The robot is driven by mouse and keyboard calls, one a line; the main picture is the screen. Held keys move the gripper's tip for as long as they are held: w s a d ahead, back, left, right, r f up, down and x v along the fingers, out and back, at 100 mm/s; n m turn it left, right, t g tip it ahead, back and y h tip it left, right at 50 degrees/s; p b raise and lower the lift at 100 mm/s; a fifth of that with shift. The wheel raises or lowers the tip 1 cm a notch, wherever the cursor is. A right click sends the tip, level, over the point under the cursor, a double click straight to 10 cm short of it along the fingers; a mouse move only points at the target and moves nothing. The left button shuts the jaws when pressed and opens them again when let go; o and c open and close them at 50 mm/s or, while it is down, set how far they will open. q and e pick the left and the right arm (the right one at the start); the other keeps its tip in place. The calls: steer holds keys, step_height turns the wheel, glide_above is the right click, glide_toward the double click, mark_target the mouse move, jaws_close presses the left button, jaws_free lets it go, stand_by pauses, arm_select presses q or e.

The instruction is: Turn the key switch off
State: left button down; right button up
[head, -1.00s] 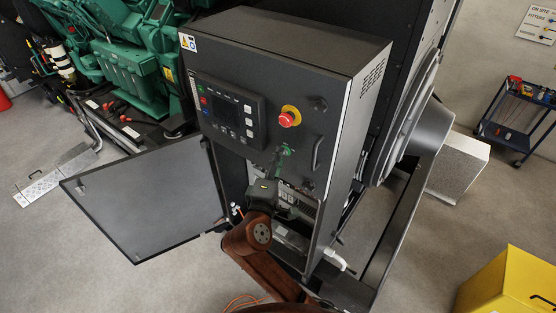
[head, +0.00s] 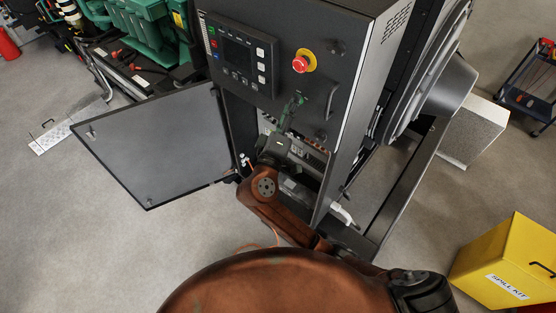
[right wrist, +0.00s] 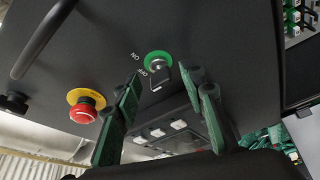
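The key switch (right wrist: 157,61) has a green ring and a silver key, with ON and OFF lettering beside it, in the right wrist view. I cannot tell surely which mark the key points to. My right gripper (right wrist: 165,92) is open and empty in front of the switch. Its two green fingers are spread to either side of the key, apart from it. In the head view my right gripper (head: 292,106) is at the cabinet front, below the red emergency stop (head: 301,63), and it hides the switch. My left gripper is not in view.
The control cabinet (head: 345,60) carries a screen panel (head: 238,53) and a door handle (head: 331,101). An open lower door (head: 150,145) stands out left. A yellow spill kit box (head: 505,265) is at lower right. A blue cart (head: 530,85) stands far right.

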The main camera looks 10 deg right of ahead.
steer(key=s+a+f+m+h+b, duration=0.3)
steer(key=s+a+m+h+b, duration=0.15)
steer(key=m+b, duration=0.4)
steer(key=w+f+n+g+y+b, duration=0.1)
steer(key=w+f, duration=0.3)
steer(key=f, duration=0.7)
steer(key=w+d+f+n+y+b, duration=0.1)
steer(key=w+f+n+y, duration=0.3)
steer(key=f, duration=0.6)
steer(key=w+d+f+n+g+y+b, duration=0.1)
steer(key=w+f, duration=0.3)
steer(key=f, duration=0.7)
steer(key=shift+d+f+n+g+y, duration=0.25)
steer(key=shift+f+n+g+y, duration=0.05)
steer(key=shift+n+y, duration=0.4)
